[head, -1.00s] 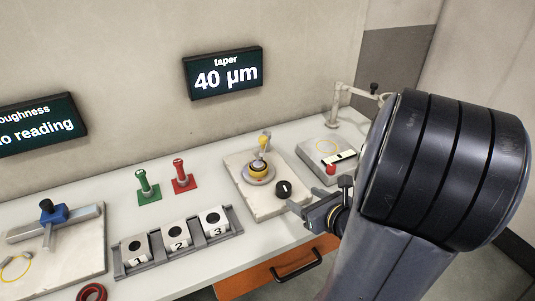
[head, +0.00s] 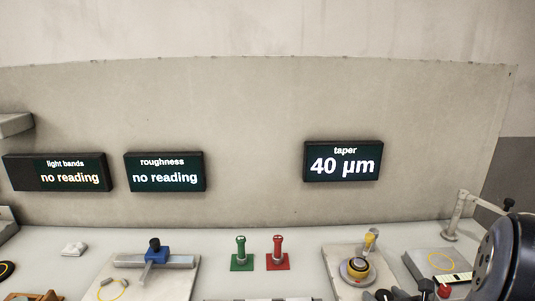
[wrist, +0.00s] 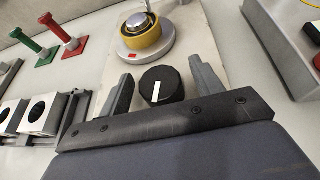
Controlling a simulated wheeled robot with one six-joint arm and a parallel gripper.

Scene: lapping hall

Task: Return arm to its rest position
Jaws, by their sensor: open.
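My gripper (wrist: 160,72) is open in the wrist view, its two grey fingers apart on either side of a black knob (wrist: 161,86) with a white mark. I see a gap between the knob and each finger; nothing is held. The knob is on a pale stone plate (wrist: 112,70), in front of a round gauge with a brass-yellow ring (wrist: 147,38). In the head view, part of my arm shows at the right edge, and the gripper's fingers cannot be made out at the bottom edge.
Green (head: 241,253) and red (head: 278,252) posts stand left of the gauge plate (head: 337,262). A grey block with a stand (head: 436,262) is at its right. Wall displays show taper (head: 343,162) "40 µm", roughness (head: 166,172) and light bands (head: 58,172) "no reading".

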